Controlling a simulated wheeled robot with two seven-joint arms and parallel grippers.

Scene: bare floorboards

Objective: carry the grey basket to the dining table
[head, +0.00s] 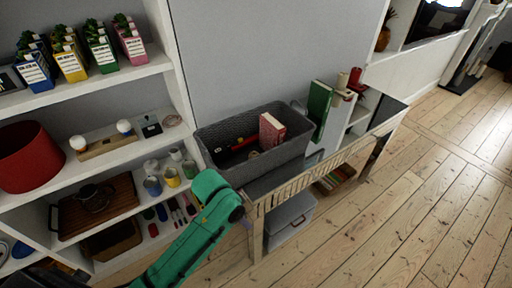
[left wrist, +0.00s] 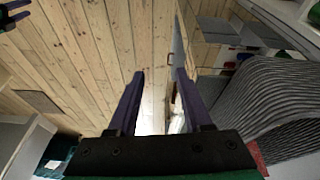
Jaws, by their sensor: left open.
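The grey basket (head: 285,158) is a dark ribbed bin on a low console table against the wall. A red book and some small items are in it. It also shows, close up, at the right of the left wrist view (left wrist: 275,95). My left gripper (left wrist: 160,75) is open with nothing between its fingers, beside the basket. In the head view the green arm ends in front of the basket's near left corner, and the fingers are mostly hidden. A dark forked part at the top left of the left wrist view looks like my right gripper (left wrist: 12,15). I see no dining table.
The console table (head: 335,158) also bears a green book (head: 319,110). A grey box (head: 290,220) stands under it. A white shelf unit (head: 95,85) with pots, cartons and a red lampshade (head: 28,157) stands at the left. Floorboards (head: 400,215) at the right are clear.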

